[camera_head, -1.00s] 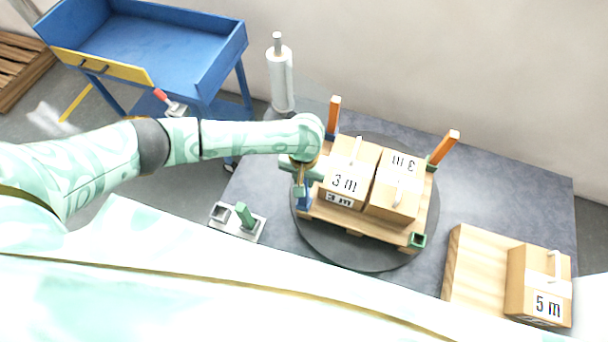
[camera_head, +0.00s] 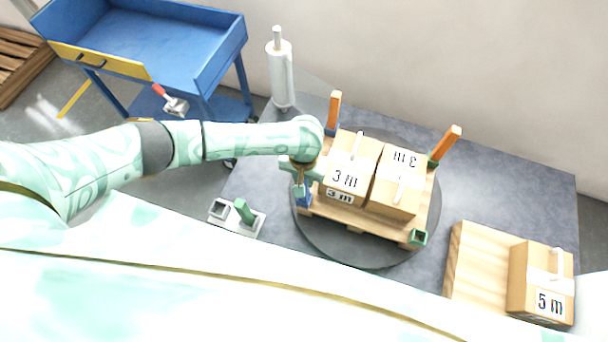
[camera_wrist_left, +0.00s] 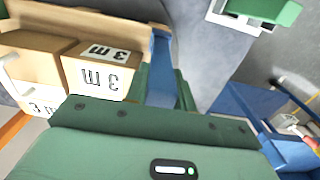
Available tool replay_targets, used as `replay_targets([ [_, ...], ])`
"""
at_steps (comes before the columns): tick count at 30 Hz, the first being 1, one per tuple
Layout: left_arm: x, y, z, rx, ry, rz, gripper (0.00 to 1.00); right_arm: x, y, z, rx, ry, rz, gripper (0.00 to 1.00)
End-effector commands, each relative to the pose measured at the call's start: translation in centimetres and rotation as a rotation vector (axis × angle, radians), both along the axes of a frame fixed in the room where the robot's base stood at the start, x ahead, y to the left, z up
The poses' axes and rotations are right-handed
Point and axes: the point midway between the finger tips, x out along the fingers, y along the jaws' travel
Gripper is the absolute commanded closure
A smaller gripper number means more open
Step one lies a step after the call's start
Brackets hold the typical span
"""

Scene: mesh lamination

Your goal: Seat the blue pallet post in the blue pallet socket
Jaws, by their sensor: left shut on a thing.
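My left gripper (camera_head: 302,172) is at the front left corner of the wooden pallet (camera_head: 350,222), shut on the blue pallet post (camera_head: 305,197). In the left wrist view the blue post (camera_wrist_left: 162,68) runs from the green jaws (camera_wrist_left: 158,92) toward the pallet corner, beside the cartons. The blue pallet socket at this corner cannot be told apart from the post, so I cannot tell whether the post is inside it. My right gripper is not in view.
Two 3 m cartons (camera_head: 348,172) sit on the pallet. Orange posts (camera_head: 334,110) stand at its back corners; the front right green socket (camera_head: 418,237) is empty. A holder (camera_head: 218,210) with a green post (camera_head: 244,210) lies left. A 5 m carton (camera_head: 535,280) is at right.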

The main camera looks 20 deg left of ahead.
Motion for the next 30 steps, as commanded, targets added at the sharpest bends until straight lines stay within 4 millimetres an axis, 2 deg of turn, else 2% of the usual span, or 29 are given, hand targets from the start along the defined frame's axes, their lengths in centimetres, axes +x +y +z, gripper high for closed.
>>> replay_targets([
  [5, 0.0, 0.0, -0.5, 0.000, 0.000, 0.000, 1.00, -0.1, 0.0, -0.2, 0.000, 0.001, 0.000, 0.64],
  [6, 0.0, 0.0, -0.4, -0.001, 0.000, 0.000, 0.69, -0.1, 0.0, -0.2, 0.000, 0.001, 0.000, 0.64],
  [8, 0.0, 0.0, -0.4, -0.001, 0.000, 0.000, 0.53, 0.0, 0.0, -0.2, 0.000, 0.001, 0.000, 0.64],
  [9, 0.0, 0.0, -0.4, -0.001, 0.000, 0.000, 0.49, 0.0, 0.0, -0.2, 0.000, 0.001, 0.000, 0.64],
  [17, 0.0, 0.0, -0.3, 0.000, 0.000, 0.000, 0.49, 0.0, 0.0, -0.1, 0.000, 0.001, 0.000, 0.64],
  [20, 0.0, 0.0, 0.6, -0.001, -0.001, 0.000, 0.49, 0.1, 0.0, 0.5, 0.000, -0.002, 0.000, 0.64],
  [23, 0.0, -0.1, 2.6, -0.002, -0.003, -0.001, 0.49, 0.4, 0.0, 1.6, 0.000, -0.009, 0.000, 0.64],
  [30, 0.1, 0.0, 9.4, -0.002, -0.005, -0.001, 0.49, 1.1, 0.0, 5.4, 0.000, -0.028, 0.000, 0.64],
])
